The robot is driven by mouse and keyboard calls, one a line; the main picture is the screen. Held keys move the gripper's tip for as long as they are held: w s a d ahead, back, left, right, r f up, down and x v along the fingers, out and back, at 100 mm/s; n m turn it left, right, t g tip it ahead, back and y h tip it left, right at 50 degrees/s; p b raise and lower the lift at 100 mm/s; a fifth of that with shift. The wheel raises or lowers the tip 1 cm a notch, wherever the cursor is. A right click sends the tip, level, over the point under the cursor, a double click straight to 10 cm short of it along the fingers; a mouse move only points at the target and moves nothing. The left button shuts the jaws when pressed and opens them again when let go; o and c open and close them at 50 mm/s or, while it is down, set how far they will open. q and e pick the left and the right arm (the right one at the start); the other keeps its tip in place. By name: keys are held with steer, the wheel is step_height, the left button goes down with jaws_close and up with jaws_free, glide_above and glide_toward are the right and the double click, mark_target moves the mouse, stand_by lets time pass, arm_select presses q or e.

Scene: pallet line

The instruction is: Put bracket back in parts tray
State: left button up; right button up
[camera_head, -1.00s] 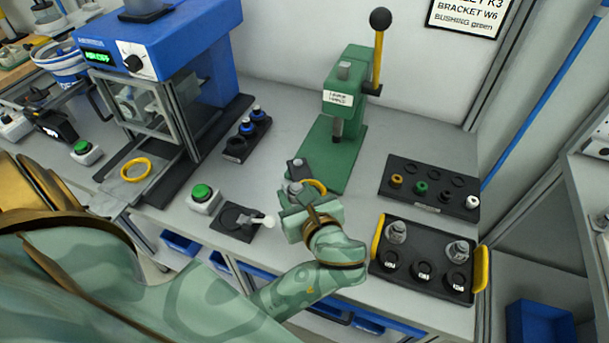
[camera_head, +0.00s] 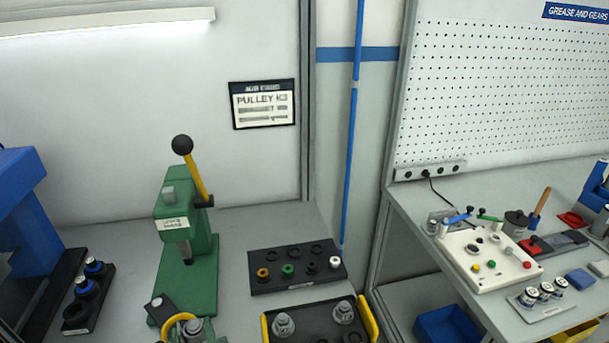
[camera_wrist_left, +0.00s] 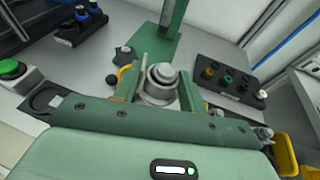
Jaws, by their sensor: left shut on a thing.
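The bracket appears to be a grey stepped metal part (camera_wrist_left: 160,84) between the fingers of my left gripper (camera_wrist_left: 158,92), which is shut on it. It also shows at the bottom edge of the head view (camera_head: 195,329), in front of the green press, with the gripper itself mostly cut off. The black tray with yellow handles (camera_head: 308,318), which I take for the parts tray, stands to the right and is cut off below. Two similar grey parts sit in its back row. My right gripper is not in view.
The green lever press (camera_head: 183,250) stands behind the held part. A black rack (camera_head: 290,281) with small coloured bushings lies behind the tray. Another black holder (camera_head: 90,300) with blue-topped parts is at left.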

arm_select(q)
steer(key=w+r+m+h, duration=0.1)
steer(key=r+h, duration=0.1)
steer(key=w+d+r+m+t+h, duration=0.1)
steer(key=r+m+h, duration=0.1)
steer(key=w+r+m+h, duration=0.1)
steer(key=r, duration=0.1)
steer(key=shift+w+d+r+m+t+h+b, duration=0.1)
steer(key=shift+d+r+m+t+h+b, duration=0.1)
steer(key=shift+d+m+t+h+b, duration=0.15)
steer(key=shift+m+h, duration=0.35)
steer(key=shift+h, duration=0.1)
steer(key=a+r, duration=0.1)
steer(key=w+a+r, duration=0.1)
steer(key=r, duration=0.1)
steer(key=shift+w+r, duration=0.2)
